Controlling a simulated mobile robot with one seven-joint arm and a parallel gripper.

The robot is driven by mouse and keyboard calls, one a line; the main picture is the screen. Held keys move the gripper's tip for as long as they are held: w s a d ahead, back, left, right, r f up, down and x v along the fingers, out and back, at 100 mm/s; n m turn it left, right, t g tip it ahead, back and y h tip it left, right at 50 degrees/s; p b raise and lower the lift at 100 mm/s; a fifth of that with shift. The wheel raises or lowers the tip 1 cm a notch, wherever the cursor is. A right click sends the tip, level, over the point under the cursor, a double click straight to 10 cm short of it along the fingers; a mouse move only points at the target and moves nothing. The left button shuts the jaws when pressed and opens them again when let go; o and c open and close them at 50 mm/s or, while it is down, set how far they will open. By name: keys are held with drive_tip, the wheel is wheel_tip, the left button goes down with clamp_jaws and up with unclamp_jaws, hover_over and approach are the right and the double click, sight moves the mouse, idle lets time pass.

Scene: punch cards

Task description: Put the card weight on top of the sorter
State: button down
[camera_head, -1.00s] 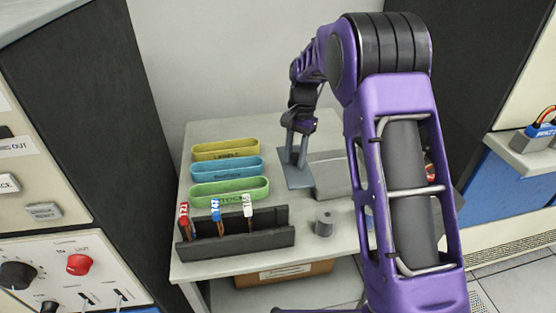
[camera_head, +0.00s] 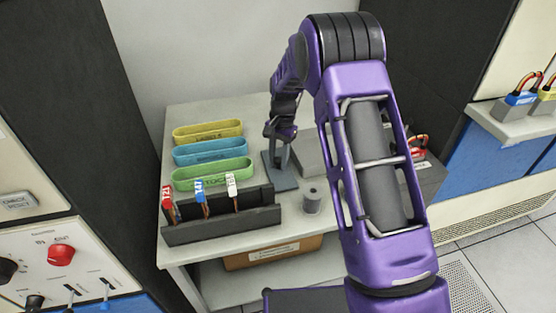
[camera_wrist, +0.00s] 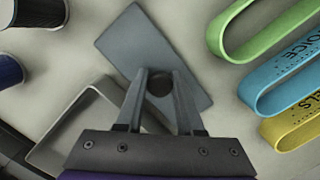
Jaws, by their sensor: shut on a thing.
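The card weight looks to be the flat blue-grey plate (camera_head: 287,184) with a dark round knob, on or just above the table in the head view. Its plate (camera_wrist: 133,43) and knob (camera_wrist: 158,83) also show in the wrist view. My gripper (camera_head: 282,148) points down over it. In the wrist view, its fingertips (camera_wrist: 158,88) are shut on the knob. I cannot tell whether the plate touches the table. I cannot pick out the sorter for certain. A grey box (camera_head: 308,158) beside the plate and a darker box (camera_head: 430,178) further right are partly hidden by my arm.
Yellow (camera_head: 208,131), blue (camera_head: 211,150) and green (camera_head: 212,173) bands lie left of the plate. A dark rack (camera_head: 222,229) with red, blue and white tags stands in front of them. A small grey spool (camera_head: 312,203) stands right of the rack.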

drive_tip(key=shift+f, duration=0.1)
drive_tip(key=c, duration=0.5)
unclamp_jaws()
drive_tip(key=shift+c, duration=0.2)
drive_tip(key=shift+o, duration=0.2)
wheel_tip(320, 180, up, 12)
drive_tip(key=w+d+p, duration=0.1)
drive_tip(key=shift+w+f+p, duration=0.15)
drive_tip(key=shift+w+p, duration=0.05)
drive_tip(key=shift+p, duration=0.1)
wheel_tip(320, 180, up, 6)
drive_tip(key=f+t+h+p, duration=0.1)
drive_tip(key=t+h+p, duration=0.15)
drive_tip(key=p, duration=0.35)
hover_over(275, 173)
drive_tip(key=shift+t+y, duration=0.25)
drive_tip(key=f, duration=0.5)
drive_tip(key=w+f, duration=0.1)
drive_tip(key=f, duration=0.5)
drive_tip(key=w+d+f+b, duration=0.1)
drive_tip(key=f, duration=0.4)
drive_tip(key=shift+w+f, duration=0.2)
drive_tip(key=shift+f, duration=0.2)
